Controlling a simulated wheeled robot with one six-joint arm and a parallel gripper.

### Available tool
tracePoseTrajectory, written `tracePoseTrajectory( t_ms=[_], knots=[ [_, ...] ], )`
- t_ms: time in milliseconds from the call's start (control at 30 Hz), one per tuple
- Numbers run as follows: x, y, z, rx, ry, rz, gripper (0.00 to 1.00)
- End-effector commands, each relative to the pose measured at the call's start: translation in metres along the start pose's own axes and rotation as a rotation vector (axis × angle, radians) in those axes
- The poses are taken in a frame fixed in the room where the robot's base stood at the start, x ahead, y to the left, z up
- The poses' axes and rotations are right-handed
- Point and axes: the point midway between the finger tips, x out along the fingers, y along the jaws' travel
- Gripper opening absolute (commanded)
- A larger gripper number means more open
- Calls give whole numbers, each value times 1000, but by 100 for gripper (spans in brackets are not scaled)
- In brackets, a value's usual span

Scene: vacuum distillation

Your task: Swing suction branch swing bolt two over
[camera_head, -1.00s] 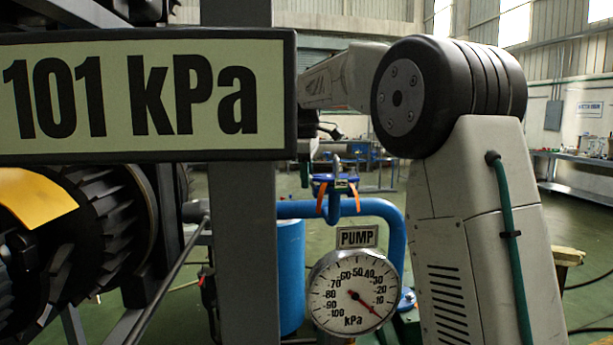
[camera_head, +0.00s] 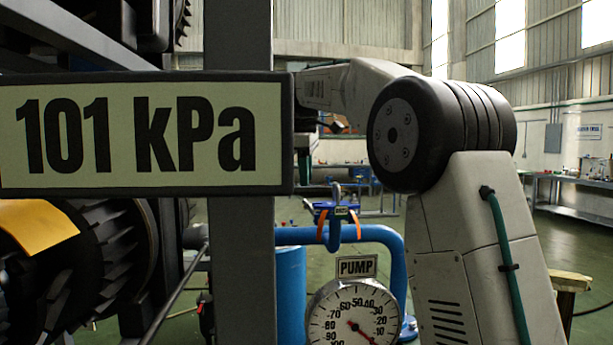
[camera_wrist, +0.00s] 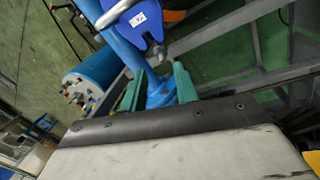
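The suction branch joint is a blue flanged fitting (camera_head: 335,211) with a small label on the blue pipe, right of the grey post in the head view. An orange part hangs on its left (camera_head: 321,224) and another on its right (camera_head: 357,224); I cannot tell which is swing bolt two. In the wrist view the blue fitting (camera_wrist: 128,18) is at the top, with a grey metal rod end beside it. My gripper (camera_wrist: 158,74) has its two green fingers apart, with blue pipe visible beyond the gap and nothing held. In the head view it is mostly hidden behind the sign.
A "101 kPa" sign (camera_head: 140,133) and grey post (camera_head: 238,260) block the left foreground. The PUMP gauge (camera_head: 352,318) sits below the blue pipe (camera_head: 392,250). A blue tank (camera_head: 290,295) stands behind the post. Finned dark machinery (camera_head: 105,260) fills the lower left.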

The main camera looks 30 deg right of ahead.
Motion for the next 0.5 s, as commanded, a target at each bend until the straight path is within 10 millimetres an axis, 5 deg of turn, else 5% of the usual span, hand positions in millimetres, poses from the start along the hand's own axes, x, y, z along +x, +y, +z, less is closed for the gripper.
tracePoseTrajectory(
  t_ms=[267,500],
  knots=[
    [8,-5,-6,-23,-7,38,30],
    [43,-4,-6,-22,-8,36,30]
  ],
)
